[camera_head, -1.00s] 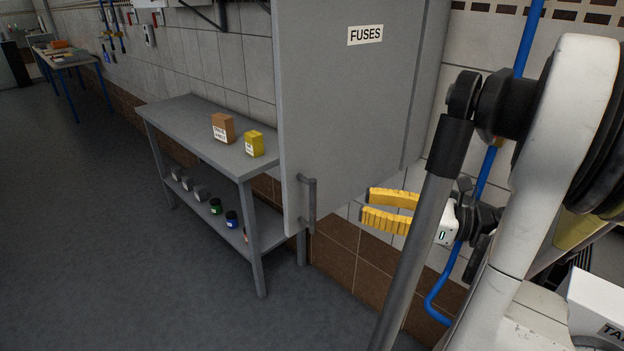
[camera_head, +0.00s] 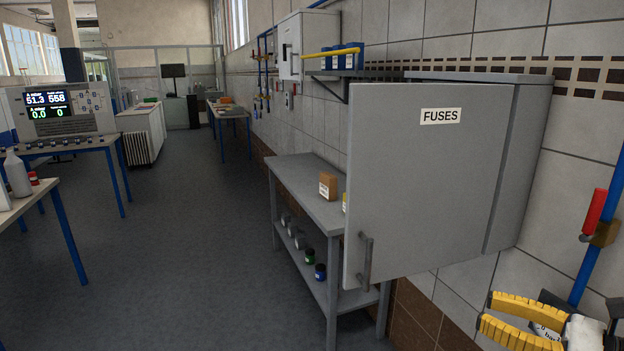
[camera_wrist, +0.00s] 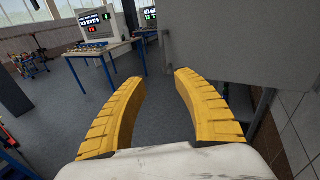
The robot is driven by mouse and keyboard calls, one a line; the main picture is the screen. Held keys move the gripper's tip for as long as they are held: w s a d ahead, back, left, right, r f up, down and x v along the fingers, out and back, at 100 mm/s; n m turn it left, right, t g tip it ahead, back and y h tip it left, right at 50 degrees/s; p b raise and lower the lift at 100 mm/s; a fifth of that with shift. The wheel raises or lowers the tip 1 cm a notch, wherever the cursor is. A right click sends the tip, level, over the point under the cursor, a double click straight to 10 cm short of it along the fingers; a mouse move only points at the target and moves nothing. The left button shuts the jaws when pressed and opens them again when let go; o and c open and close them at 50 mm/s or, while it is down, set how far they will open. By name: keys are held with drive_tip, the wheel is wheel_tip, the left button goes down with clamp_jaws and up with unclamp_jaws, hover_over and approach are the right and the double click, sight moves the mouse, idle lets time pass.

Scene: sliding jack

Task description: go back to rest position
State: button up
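My gripper (camera_head: 486,314) shows at the lower right of the head view, with two yellow padded fingers spread apart and nothing between them. It is to the right of the open door of the grey fuse cabinet (camera_head: 430,190), apart from the door's handle (camera_head: 366,262). In the wrist view the yellow fingers of my gripper (camera_wrist: 160,82) are apart, with bare floor between them. The cabinet door (camera_wrist: 230,45) fills the upper right of that view.
A grey shelf table (camera_head: 300,185) stands left of the door, with a brown box (camera_head: 327,186) on top and small jars below. A blue-legged table (camera_head: 65,150) with display panels stands at the left. The floor (camera_head: 190,250) between is clear. The tiled wall runs along the right.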

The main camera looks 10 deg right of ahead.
drive_tip(key=w+a+f+n+g+h, duration=0.1)
drive_tip(key=w+a+f+n+g, duration=0.25)
drive_tip(key=a, duration=0.35)
drive_tip(key=w+a+f+n+g+h, duration=0.1)
drive_tip(key=w+a+f+n+g, duration=0.3)
drive_tip(key=a, duration=0.3)
drive_tip(key=s+a+n+h, duration=0.5)
drive_tip(key=a+n+h, duration=0.2)
drive_tip(key=n, duration=1.4)
drive_tip(key=shift+a, duration=1.2)
drive_tip(key=shift+f, duration=0.15)
